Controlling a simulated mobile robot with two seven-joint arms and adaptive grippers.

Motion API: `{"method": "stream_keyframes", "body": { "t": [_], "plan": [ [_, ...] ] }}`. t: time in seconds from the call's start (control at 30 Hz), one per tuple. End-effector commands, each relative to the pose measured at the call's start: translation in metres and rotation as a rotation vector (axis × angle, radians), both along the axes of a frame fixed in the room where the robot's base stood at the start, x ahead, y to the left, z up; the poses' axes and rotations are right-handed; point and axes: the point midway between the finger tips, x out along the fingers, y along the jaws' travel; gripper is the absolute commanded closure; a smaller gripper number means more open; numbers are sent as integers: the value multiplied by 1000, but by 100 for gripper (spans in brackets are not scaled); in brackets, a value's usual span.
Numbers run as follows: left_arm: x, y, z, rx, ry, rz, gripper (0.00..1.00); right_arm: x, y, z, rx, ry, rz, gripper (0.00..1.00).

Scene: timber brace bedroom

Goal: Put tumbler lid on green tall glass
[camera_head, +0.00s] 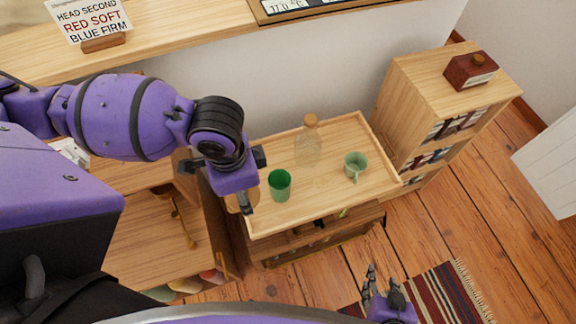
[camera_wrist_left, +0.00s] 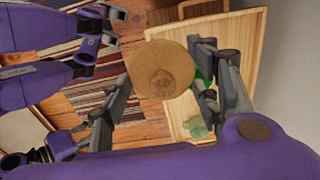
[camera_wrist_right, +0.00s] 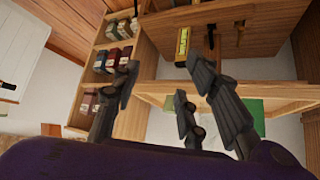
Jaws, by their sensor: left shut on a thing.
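The tumbler lid (camera_wrist_left: 163,70) is a flat round tan disc between the fingers of my left gripper (camera_wrist_left: 165,85), which is shut on it. In the head view my left gripper (camera_head: 238,190) is above the left edge of the tray-like tabletop, left of the green tall glass, and mostly hides the lid. The green glass (camera_head: 280,186) stands upright with its top open, apart from the lid. In the left wrist view it is mostly hidden behind my fingers. My right gripper (camera_head: 384,288) is low at the front right, its fingers spread and empty (camera_wrist_right: 165,85).
A clear bottle with a stopper (camera_head: 308,145) and a pale green mug (camera_head: 355,167) stand on the rimmed wooden top (camera_head: 352,122). A bookcase (camera_head: 440,85) is on its right. A striped rug (camera_head: 440,295) lies on the floor in front.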

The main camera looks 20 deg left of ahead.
Motion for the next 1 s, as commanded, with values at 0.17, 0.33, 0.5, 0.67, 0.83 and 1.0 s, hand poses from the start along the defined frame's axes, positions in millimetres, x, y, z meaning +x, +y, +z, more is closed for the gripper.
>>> {"method": "stream_keyframes", "body": {
  "t": [0.17,0.33,0.5,0.67,0.83,1.0],
  "plan": [
    [28,-12,-16,0,4,-13,66,-5,1,-5,0,11,2,60],
    [68,-28,-35,-1,3,-11,66,-9,2,-10,3,20,-4,60],
    [98,-39,-65,1,6,-11,66,-8,-1,-13,-1,16,-9,60],
    [116,-46,-87,0,4,-12,66,-4,-2,-13,-2,6,-17,60],
    [124,-48,-95,0,1,-12,66,-4,-2,-14,-3,5,-18,60],
    [127,-50,-114,2,5,-11,66,-7,-3,-18,-4,12,-17,60]
  ]
}}
